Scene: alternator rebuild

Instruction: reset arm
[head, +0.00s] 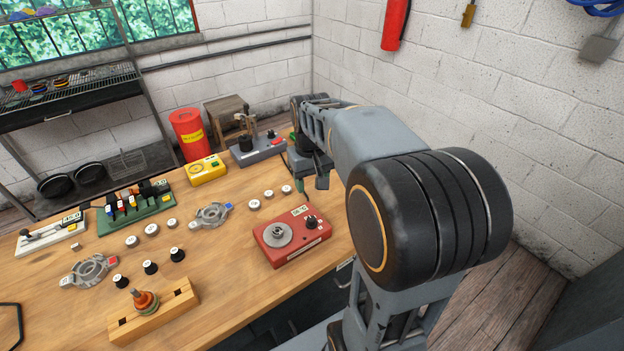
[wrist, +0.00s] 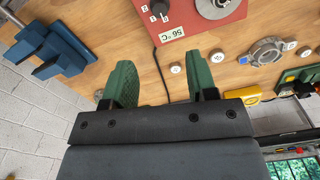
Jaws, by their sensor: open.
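My gripper (head: 318,172) hangs over the back right part of the wooden workbench (head: 215,290). The arm bends across the right half of the head view. Near the gripper stands a red box (head: 292,238) with a round metal plate and a black knob; it also shows at the top of the wrist view (wrist: 215,18). Small white round pieces (head: 254,204) lie left of the gripper, apart from it.
A blue vise (wrist: 52,50) shows in the wrist view. A yellow meter (head: 207,170), green rack (head: 138,215), metal housings (head: 211,215) and (head: 90,271), and wooden block (head: 155,312) with a copper-coloured part stand on the bench. A red bin (head: 189,135) stands behind.

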